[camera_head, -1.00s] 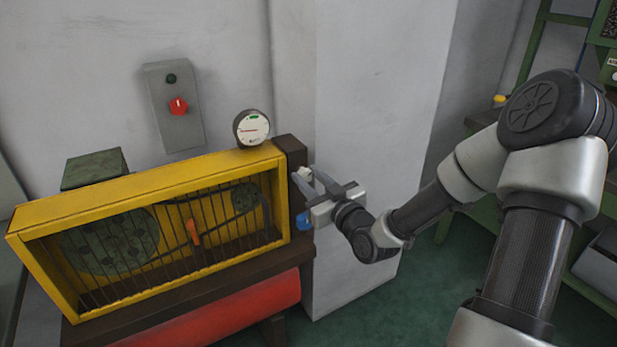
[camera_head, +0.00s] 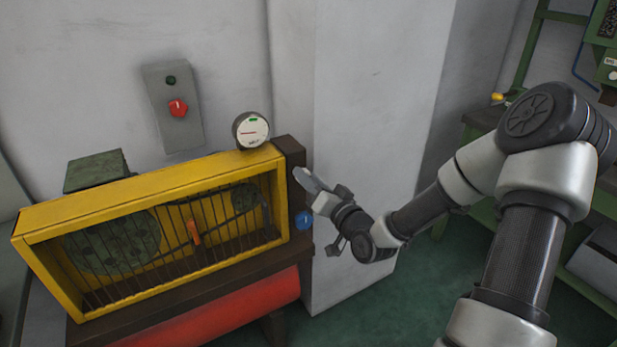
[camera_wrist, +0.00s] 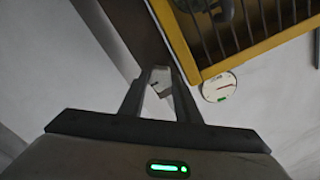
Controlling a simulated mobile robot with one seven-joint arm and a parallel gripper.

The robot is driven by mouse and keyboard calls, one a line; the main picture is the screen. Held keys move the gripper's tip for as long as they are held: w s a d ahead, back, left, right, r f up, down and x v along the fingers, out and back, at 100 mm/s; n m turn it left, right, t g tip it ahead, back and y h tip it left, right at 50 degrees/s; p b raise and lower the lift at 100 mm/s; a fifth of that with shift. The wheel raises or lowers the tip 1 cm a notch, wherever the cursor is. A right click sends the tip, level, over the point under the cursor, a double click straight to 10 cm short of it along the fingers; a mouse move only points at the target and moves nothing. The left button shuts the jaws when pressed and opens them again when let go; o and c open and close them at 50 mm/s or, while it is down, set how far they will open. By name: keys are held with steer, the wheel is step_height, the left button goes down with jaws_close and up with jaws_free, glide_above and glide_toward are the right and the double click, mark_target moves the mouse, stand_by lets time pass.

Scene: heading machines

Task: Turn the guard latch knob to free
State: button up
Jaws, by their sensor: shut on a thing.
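The yellow barred guard (camera_head: 150,183) fills the left of the head view. Its dark end post (camera_head: 292,150) stands at its right end. My gripper (camera_head: 306,178) is beside that post, at its right side. In the wrist view, my gripper's two fingers close on a small pale knob (camera_wrist: 160,79) in front of the dark post. In the head view the fingers mostly cover the knob, and its pointing direction cannot be read. A blue knob (camera_head: 303,220) sits just below my gripper, apart from it.
A round dial gauge (camera_head: 251,130) stands on the guard's top right. A grey box with a red knob (camera_head: 178,108) is on the wall behind. A red cylinder (camera_head: 235,306) lies below the guard. A pale pillar (camera_head: 365,110) stands close behind my gripper.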

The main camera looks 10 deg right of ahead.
steer(key=shift+f+m, duration=0.1)
steer(key=shift+m, duration=0.2)
steer(key=o, duration=1.1)
steer(key=shift+s, duration=0.15)
steer(key=shift+p+v, duration=3.65)
steer(key=shift+v, duration=5)
